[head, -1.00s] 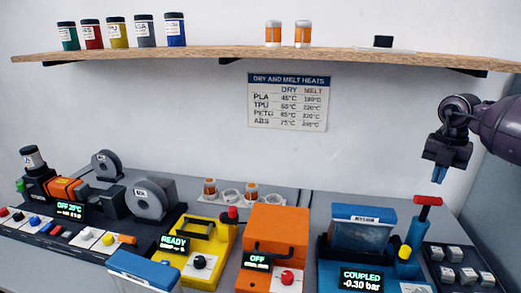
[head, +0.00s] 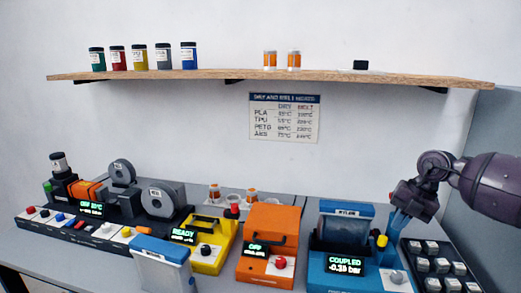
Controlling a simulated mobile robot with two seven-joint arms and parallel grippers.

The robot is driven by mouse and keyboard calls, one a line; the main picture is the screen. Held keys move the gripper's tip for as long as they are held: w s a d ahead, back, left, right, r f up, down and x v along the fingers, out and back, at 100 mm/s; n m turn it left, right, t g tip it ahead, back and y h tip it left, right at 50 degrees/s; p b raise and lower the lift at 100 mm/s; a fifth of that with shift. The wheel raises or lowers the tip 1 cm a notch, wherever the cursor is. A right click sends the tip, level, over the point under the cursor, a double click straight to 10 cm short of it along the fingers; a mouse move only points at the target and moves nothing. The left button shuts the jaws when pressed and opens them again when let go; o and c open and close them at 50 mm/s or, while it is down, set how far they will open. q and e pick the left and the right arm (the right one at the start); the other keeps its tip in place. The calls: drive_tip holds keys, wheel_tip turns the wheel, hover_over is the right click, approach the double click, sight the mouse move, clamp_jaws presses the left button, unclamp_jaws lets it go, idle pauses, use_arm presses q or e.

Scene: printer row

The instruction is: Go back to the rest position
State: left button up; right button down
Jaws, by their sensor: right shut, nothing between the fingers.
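My right gripper (head: 400,222) comes in from the right on its dark purple arm. Its fingers are shut and hold nothing. They point down over the right side of the blue station (head: 343,272), whose screen reads COUPLED. I cannot tell whether the fingers touch the pump. My left gripper is not in view.
A yellow station (head: 207,258), an orange station (head: 272,222) and a dark station (head: 68,235) stand left of the blue one. A blue-lidded clear box (head: 163,272) is in front. A wooden shelf (head: 250,77) with jars runs above. A key pad (head: 432,264) is at right.

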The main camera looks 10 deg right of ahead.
drive_tip(key=s+a+f+m+t+y, duration=0.1)
drive_tip(key=s+a+m+t+y, duration=0.2)
drive_tip(key=a, duration=0.5)
drive_tip(key=s+a+f+m+t+y, duration=0.1)
drive_tip(key=a+m+t+y, duration=0.1)
drive_tip(key=a+t+y, duration=0.4)
drive_tip(key=s+a+f+m+t+y, duration=0.1)
drive_tip(key=a+m+t, duration=0.15)
drive_tip(key=a, duration=0.65)
drive_tip(key=s+d+f+m+t+h, duration=0.2)
drive_tip(key=s+d+f+m+h, duration=0.75)
drive_tip(key=m+h, duration=0.65)
drive_tip(key=s+d+f+m+g+y, duration=0.1)
drive_tip(key=s+f+m+g, duration=0.3)
drive_tip(key=s, duration=0.6)
drive_tip(key=s+d+f+m+g, duration=0.1)
drive_tip(key=s+f+g, duration=0.2)
drive_tip(key=s+g, duration=0.6)
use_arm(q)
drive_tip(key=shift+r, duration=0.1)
use_arm(e)
drive_tip(key=w+f+t+y, duration=0.1)
drive_tip(key=w+f+t, duration=0.4)
drive_tip(key=f+t, duration=0.5)
drive_tip(key=shift+w+a+f+n, duration=0.2)
drive_tip(key=shift+a+n, duration=0.05)
drive_tip(key=shift+n, duration=0.2)
